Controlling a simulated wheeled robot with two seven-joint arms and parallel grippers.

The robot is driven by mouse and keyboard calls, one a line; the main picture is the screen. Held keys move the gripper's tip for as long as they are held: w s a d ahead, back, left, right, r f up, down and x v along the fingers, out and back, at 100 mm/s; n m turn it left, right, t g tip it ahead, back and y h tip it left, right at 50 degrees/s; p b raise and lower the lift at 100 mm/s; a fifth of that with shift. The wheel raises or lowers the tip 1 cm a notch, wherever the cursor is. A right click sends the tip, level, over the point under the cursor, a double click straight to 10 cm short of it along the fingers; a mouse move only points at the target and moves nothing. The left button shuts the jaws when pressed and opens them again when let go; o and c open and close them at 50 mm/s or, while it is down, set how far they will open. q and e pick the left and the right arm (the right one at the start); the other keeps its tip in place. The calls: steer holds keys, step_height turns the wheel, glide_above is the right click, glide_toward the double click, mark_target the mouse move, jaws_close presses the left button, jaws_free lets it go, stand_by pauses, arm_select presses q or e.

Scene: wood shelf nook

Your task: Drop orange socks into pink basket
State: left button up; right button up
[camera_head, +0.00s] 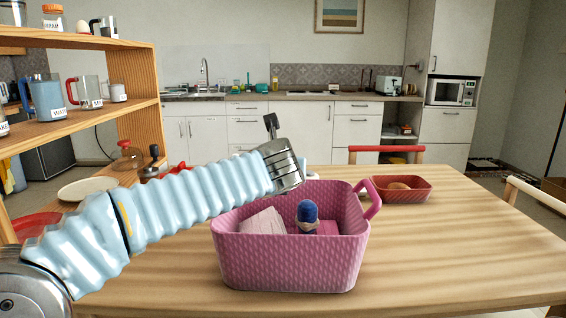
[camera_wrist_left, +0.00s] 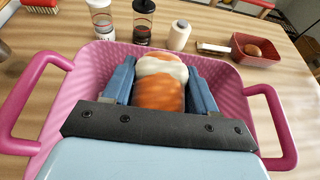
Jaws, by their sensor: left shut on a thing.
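My left gripper (camera_wrist_left: 160,78) is shut on the orange socks (camera_wrist_left: 158,96), a rolled bundle with a white band between its blue fingers. The wrist view shows them over the pink basket (camera_wrist_left: 250,76). In the head view the pink basket (camera_head: 290,266) stands upright on the table, with my left arm reaching over its left rear side. The wrist hides the socks there. Inside the basket are pale pink cloth (camera_head: 264,222) and a dark blue, round-topped thing (camera_head: 307,210) with a beige band. My right gripper is out of view.
A red basket (camera_head: 402,189) with a brown item stands behind on the right. Bottles and a cream jar (camera_wrist_left: 180,36) stand beyond the pink basket. A wooden shelf (camera_head: 135,92) with mugs rises at the left. The table's right side is clear.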

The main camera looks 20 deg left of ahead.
arm_select(q)
steer(key=shift+f+b, duration=0.35)
steer(key=shift+f, duration=0.5)
steer(key=o, duration=1.1)
steer(key=shift+o, duration=0.2)
steer(key=v, duration=1.4)
